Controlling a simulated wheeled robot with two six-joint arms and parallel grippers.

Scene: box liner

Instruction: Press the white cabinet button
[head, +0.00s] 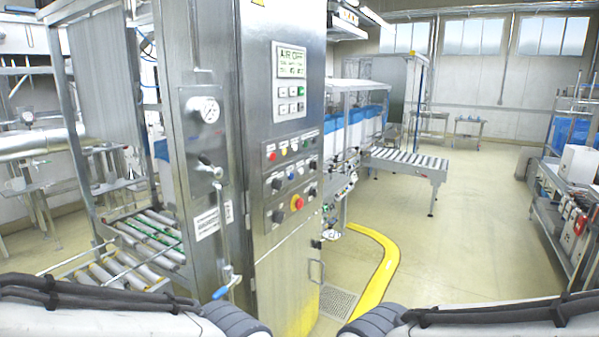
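The steel cabinet (284,240) stands left of centre, with its control face turned toward me. Its button panel (293,157) has a row of small coloured buttons, including a red button (271,156). Dark knobs sit below that row. A small keypad (289,107) with pale keys, one of them green, sits above under a lit display (291,62). The buttons are too small for me to tell surely which one is the white button. Parts of both my arms show at the bottom edge, well below the panel. Neither gripper is in view.
A red stop knob on yellow (297,203) is on the lower panel. A gauge (209,110) and a blue-handled valve (221,292) are on the cabinet's left side. A yellow floor barrier (386,265) curves at right. Open floor lies beyond, before a shelf (551,190).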

